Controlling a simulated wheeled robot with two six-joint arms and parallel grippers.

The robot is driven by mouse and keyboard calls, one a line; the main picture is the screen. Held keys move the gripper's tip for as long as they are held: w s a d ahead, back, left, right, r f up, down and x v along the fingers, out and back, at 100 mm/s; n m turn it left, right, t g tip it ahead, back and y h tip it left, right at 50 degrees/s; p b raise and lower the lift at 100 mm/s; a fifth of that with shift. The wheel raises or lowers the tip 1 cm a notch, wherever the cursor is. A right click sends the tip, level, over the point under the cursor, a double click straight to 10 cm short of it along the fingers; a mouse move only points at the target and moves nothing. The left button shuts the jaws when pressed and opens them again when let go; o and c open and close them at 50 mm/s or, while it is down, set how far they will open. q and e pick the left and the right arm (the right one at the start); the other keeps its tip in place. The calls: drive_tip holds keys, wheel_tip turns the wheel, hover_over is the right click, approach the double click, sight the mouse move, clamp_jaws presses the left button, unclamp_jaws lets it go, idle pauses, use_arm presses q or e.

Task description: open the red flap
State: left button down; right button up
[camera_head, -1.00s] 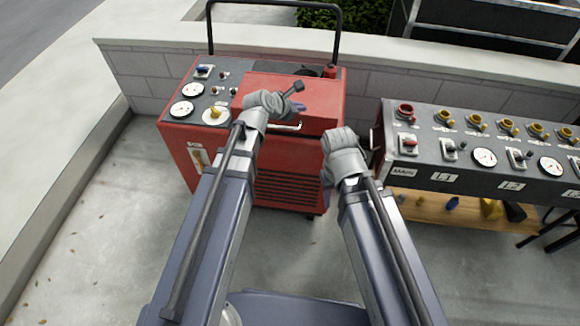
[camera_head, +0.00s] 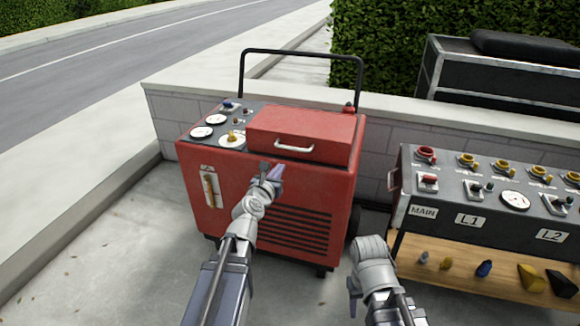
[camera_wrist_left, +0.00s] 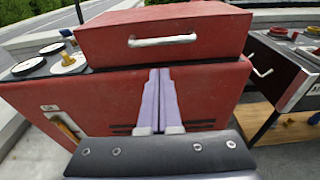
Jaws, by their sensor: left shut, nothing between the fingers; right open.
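The red flap (camera_head: 301,130) is a box-shaped lid on top of the red machine (camera_head: 322,196), and it lies closed. A pale bar handle (camera_head: 294,146) sits on its front face. The flap also shows in the left wrist view (camera_wrist_left: 165,22), with its handle (camera_wrist_left: 162,41) above the fingertips. My left gripper (camera_head: 277,172) is shut and empty in front of the machine, below the handle and apart from it. Its two purple fingers (camera_wrist_left: 159,85) lie together in the left wrist view. My right gripper (camera_head: 353,294) is open and low, right of the machine.
A panel with dials and a yellow knob (camera_head: 233,137) is left of the flap. A black control bench (camera_head: 480,203) stands at the right, above a wooden shelf (camera_head: 470,267) with several coloured pieces. A low wall (camera_head: 168,108) runs behind. The pavement at the left is clear.

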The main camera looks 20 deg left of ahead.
use_arm(q)
drive_tip(key=b, duration=0.1)
approach(289, 156)
drive_tip(key=w, duration=0.1)
drive_tip(key=w+d+r, duration=0.2)
drive_tip(key=shift+w+r, duration=0.25)
drive_tip(key=shift+w, duration=0.1)
use_arm(e)
drive_tip(key=shift+f, duration=0.7)
use_arm(q)
drive_tip(key=shift+r, duration=0.1)
use_arm(e)
drive_tip(key=shift+r, duration=0.1)
